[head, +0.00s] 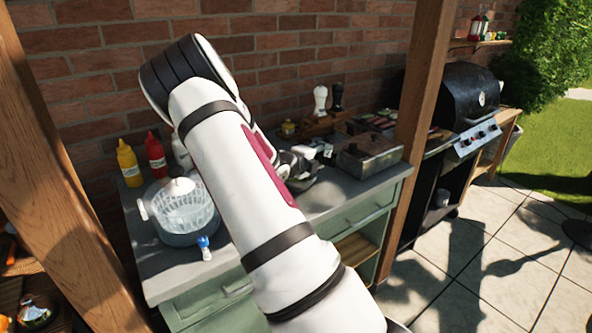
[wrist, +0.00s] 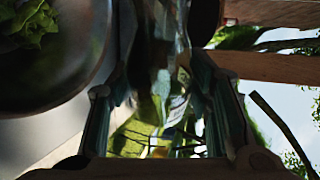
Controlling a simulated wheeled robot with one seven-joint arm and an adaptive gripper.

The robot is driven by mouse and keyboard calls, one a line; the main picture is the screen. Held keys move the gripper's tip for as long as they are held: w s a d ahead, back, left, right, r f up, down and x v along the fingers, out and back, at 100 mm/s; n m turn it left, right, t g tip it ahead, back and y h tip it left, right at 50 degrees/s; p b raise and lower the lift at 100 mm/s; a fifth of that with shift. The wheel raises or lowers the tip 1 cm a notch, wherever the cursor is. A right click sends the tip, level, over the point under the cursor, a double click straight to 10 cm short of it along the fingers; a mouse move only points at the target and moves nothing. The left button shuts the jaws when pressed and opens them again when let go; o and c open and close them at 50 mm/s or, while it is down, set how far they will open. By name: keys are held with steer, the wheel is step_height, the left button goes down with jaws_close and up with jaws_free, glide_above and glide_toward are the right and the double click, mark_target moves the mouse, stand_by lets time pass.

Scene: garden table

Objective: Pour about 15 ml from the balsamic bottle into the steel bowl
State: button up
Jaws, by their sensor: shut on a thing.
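My gripper (wrist: 160,100) is shut on a dark, glossy glass thing, which I take for the balsamic bottle (wrist: 165,45), seen between the fingers in the wrist view. Its mouth and any liquid cannot be made out. The steel bowl (wrist: 103,62) shows at the upper left of the wrist view, with green leaves inside, beside the held bottle and apart from the fingers. In the head view, my arm hides most of the bottle and bowl. My gripper is only partly visible there, over the counter right of the forearm.
A salad spinner (head: 185,215), yellow bottle (head: 128,165) and red bottle (head: 156,158) stand on the left of the counter. Two mills (head: 328,100) stand by the wall. A wooden post (head: 420,110) rises at the counter's right.

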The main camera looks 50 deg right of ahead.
steer(key=shift+s+d, duration=0.15)
steer(key=shift+s, duration=0.2)
steer(key=shift+s+d, duration=0.1)
stand_by(0.4)
steer(key=shift+r+m+y+b, duration=0.2)
steer(key=shift+m+y+b, duration=0.2)
steer(key=shift+m, duration=0.3)
steer(key=shift+f+m+t+y+p, duration=0.3)
steer(key=shift+f+m+t+p, duration=0.2)
steer(key=shift+p, duration=0.7)
steer(key=p, duration=0.1)
steer(key=r+p, duration=0.1)
steer(key=m, duration=0.1)
steer(key=shift+w+a+r+t+p, duration=0.25)
steer(key=shift+w+r+t+p, duration=0.05)
steer(key=shift+w+r+p, duration=0.1)
steer(key=shift+y, duration=0.3)
steer(key=shift+w, duration=0.1)
